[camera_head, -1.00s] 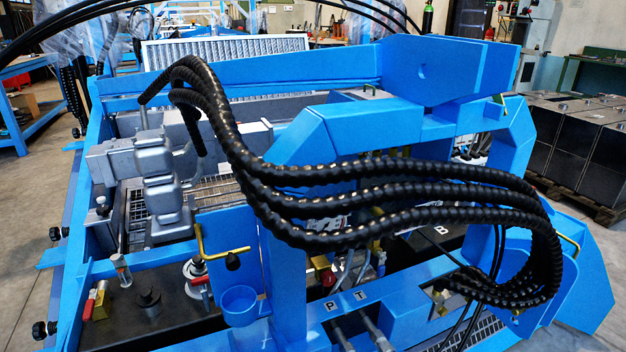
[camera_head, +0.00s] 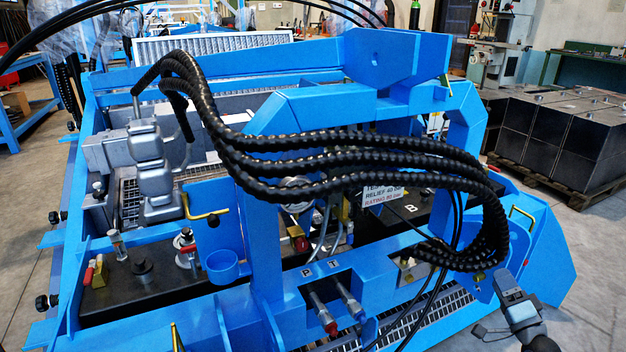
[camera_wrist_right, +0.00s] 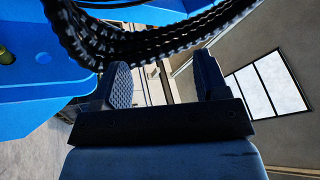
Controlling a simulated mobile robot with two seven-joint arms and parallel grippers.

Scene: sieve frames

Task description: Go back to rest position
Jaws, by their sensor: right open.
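My right gripper (camera_head: 506,288) shows at the lower right of the head view, beside the lower bend of the black hoses (camera_head: 340,183) and in front of the blue frame's right end. In the right wrist view the same gripper (camera_wrist_right: 163,78) is open, its two dark pads apart with nothing held between them. The black hoses (camera_wrist_right: 150,42) cross the top of that view, in front of or above the pads; I cannot tell the exact gap. My left gripper does not show.
The large blue frame (camera_head: 265,216) fills the middle. A grey jointed unit (camera_head: 150,170) stands at its left. Black metal boxes (camera_head: 583,138) stand on a pallet at right. Bare floor lies at lower right.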

